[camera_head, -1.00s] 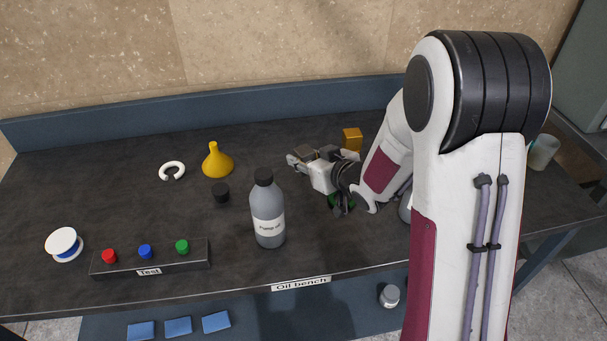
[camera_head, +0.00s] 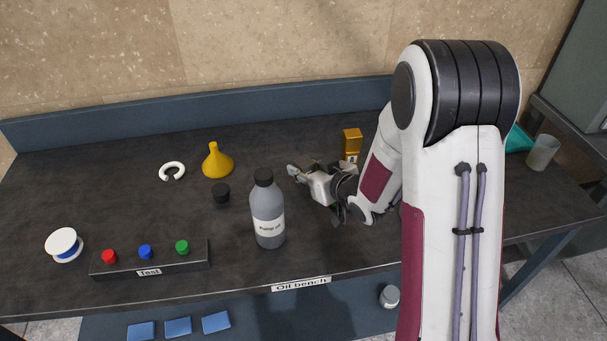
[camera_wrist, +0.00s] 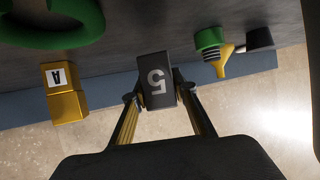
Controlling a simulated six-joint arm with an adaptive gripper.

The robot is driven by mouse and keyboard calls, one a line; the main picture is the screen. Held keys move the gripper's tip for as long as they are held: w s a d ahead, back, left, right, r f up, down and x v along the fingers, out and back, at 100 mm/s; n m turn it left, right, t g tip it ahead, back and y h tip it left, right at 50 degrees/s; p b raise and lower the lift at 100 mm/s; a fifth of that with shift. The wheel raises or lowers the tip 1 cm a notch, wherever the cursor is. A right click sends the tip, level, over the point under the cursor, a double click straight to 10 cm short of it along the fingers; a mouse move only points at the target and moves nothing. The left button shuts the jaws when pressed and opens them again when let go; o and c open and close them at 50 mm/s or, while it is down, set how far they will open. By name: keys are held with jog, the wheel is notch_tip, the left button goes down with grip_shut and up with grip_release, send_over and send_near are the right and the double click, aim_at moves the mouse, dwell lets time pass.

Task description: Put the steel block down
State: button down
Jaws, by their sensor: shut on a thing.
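In the head view my gripper (camera_head: 297,175) is over the bench, right of the oil bottle and left of the gold block.
The gold block (camera_head: 351,140) stands just behind my wrist. The grey oil bottle (camera_head: 268,220) is close on the left. A yellow funnel (camera_head: 217,162), black cap (camera_head: 221,193) and button box (camera_head: 150,258) lie farther left. A green ring (camera_wrist: 55,20) shows in the wrist view.

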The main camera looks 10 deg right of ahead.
jog(key=shift+w+f, duration=0.1)
jog(key=shift+f, duration=0.95)
jog(key=shift+f, duration=0.1)
jog(key=c, duration=1.6)
grip_release()
jog(key=shift+f, duration=0.15)
jog(key=shift+r, duration=0.2)
jog(key=shift+v, duration=3.85)
jog(key=shift+f, duration=0.15)
